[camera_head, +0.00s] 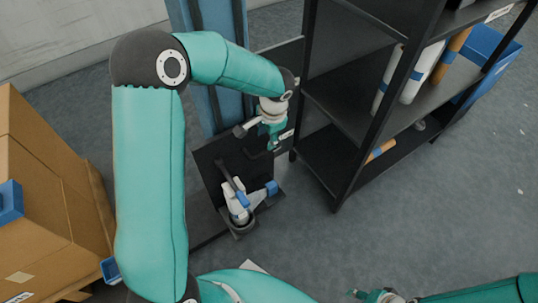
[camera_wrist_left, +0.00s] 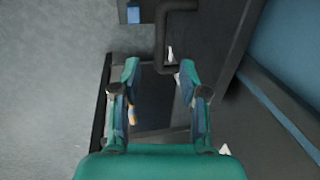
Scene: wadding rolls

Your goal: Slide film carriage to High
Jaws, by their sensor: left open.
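A blue upright mast (camera_head: 204,97) stands at the back, with a dark panel (camera_head: 212,165) low in front of it. My left gripper (camera_head: 272,138) is beside the mast on its right, above the floor, with its fingers pointing down. In the left wrist view its two fingers (camera_wrist_left: 158,76) are apart with nothing held between them. A dark bent bar (camera_wrist_left: 178,25) lies beyond the fingertips there; I cannot tell whether it belongs to the film carriage. My right gripper (camera_head: 378,296) shows only in part at the bottom edge. The carriage's height mark is not readable.
A black shelf rack (camera_head: 345,110) with wrapped rolls (camera_head: 420,72) stands close to the right of my left gripper. A stand with white and blue parts (camera_head: 240,203) sits below. Cardboard boxes (camera_head: 45,190) are at the left. The floor (camera_head: 440,210) at right is clear.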

